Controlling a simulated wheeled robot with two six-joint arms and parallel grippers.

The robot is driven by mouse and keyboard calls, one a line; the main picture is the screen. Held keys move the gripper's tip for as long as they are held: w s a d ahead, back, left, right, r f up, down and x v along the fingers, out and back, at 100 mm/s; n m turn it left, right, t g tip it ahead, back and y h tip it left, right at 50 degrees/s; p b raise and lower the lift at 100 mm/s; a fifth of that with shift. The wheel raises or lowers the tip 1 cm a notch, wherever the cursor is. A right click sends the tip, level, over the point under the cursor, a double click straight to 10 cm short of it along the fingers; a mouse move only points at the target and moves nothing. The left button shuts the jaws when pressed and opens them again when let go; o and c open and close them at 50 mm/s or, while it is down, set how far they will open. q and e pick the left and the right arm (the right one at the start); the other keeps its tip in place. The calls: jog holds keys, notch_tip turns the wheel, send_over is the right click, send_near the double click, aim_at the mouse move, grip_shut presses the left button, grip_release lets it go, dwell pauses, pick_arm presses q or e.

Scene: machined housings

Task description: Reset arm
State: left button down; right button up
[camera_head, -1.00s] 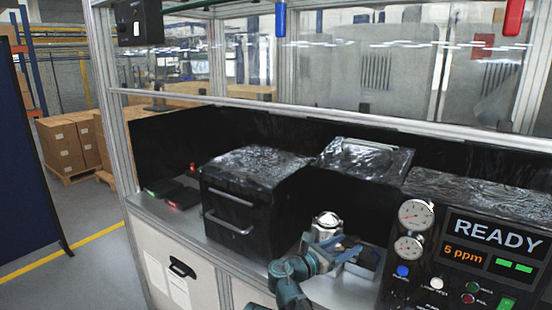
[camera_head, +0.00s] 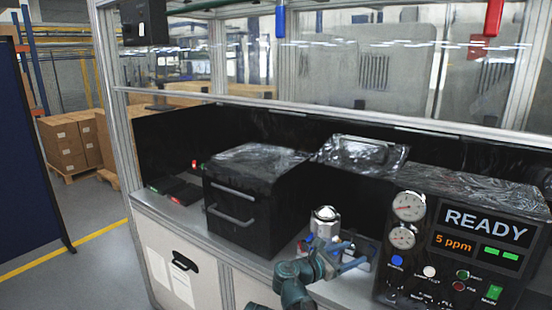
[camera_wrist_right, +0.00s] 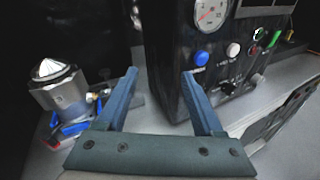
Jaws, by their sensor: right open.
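My right gripper (camera_head: 348,257) is open and empty above the front of the bench, in front of the silver housing. In the right wrist view its two blue fingers (camera_wrist_right: 160,74) are spread with nothing between them. The silver metal housing (camera_head: 325,224), with a domed top, stands upright on the bench; it also shows at the left of the right wrist view (camera_wrist_right: 60,92), apart from the fingers. Blue parts (camera_wrist_right: 74,128) show around its base, partly hidden. My left gripper is in neither view.
A black box with two handles (camera_head: 236,207) stands left of the housing. A control panel reading READY (camera_head: 487,224), with gauges and buttons, stands at the right, close beyond the right fingers. A transparent guard and its rail (camera_head: 330,107) run behind.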

jog(key=s+d+f+m+g+y, duration=0.2)
jog(key=s+f+m+g+y, duration=0.1)
jog(key=s+f+m+y, duration=0.25)
jog(key=s+d+f+m+g+y, duration=0.1)
jog(key=s+f+m+g+y, duration=0.15)
jog(key=s+f+m, duration=0.4)
jog(key=s+a+f+m+g+y+b, duration=0.1)
jog(key=s+a+f+m+y+b, duration=0.1)
jog(key=s+a+f+b, duration=0.3)
jog(key=s+a+f+m+g+y+b, duration=0.2)
jog(key=s+a+f+m+y+b, duration=0.1)
jog(key=a+f, duration=0.9)
jog(key=s+a+m+b, duration=0.1)
jog(key=s+b, duration=0.1)
jog(key=s, duration=0.1)
jog(key=shift+s+f+m, duration=0.3)
jog(key=shift+s+m, duration=0.1)
dwell(0.7)
